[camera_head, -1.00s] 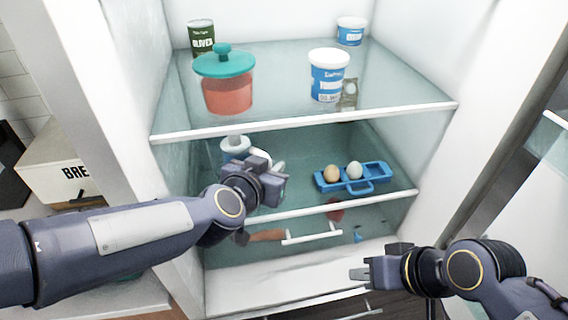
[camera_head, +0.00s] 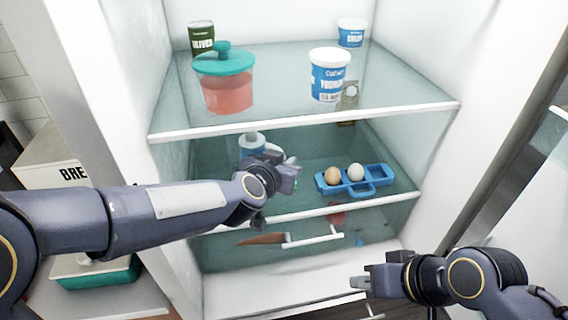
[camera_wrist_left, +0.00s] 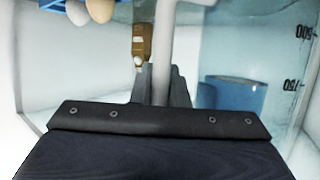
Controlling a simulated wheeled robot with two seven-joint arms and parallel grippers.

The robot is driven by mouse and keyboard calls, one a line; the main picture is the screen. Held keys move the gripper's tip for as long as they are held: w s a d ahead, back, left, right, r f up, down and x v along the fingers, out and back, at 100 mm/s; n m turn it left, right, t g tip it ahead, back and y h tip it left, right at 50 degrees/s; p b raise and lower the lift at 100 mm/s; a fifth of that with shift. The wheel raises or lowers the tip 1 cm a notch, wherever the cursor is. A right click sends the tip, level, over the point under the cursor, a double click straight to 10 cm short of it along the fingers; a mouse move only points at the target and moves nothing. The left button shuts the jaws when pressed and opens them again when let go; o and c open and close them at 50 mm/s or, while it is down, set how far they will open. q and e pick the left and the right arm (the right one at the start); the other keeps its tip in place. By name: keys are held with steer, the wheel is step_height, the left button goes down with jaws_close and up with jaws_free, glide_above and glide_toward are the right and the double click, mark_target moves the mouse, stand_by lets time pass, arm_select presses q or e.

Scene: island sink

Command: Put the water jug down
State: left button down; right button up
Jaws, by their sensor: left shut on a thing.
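The water jug (camera_head: 252,143) is a clear bluish vessel with a pale top, behind my left gripper (camera_head: 285,175) at the left of the fridge's middle shelf. My left gripper is shut on its pale upright handle (camera_wrist_left: 165,45), between the fingers in the left wrist view. The jug's clear wall (camera_wrist_left: 290,60) shows volume marks to the right there. Most of the jug is hidden by my gripper in the head view, and I cannot tell whether its base touches the shelf. My right gripper (camera_head: 360,284) is low outside the fridge; its finger gap is unclear.
A blue egg tray (camera_head: 355,181) with two eggs stands right of my left gripper. The upper shelf (camera_head: 300,122) hangs above and holds a teal-lidded container (camera_head: 226,80), a yoghurt tub (camera_head: 329,75) and an olive can (camera_head: 201,38). The fridge's left wall is close to the jug.

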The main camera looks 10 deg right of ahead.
arm_select(q)
steer(key=shift+f, duration=0.15)
steer(key=c, duration=1.4)
jaws_free()
steer(key=p+v, duration=0.3)
steer(key=v, duration=0.9)
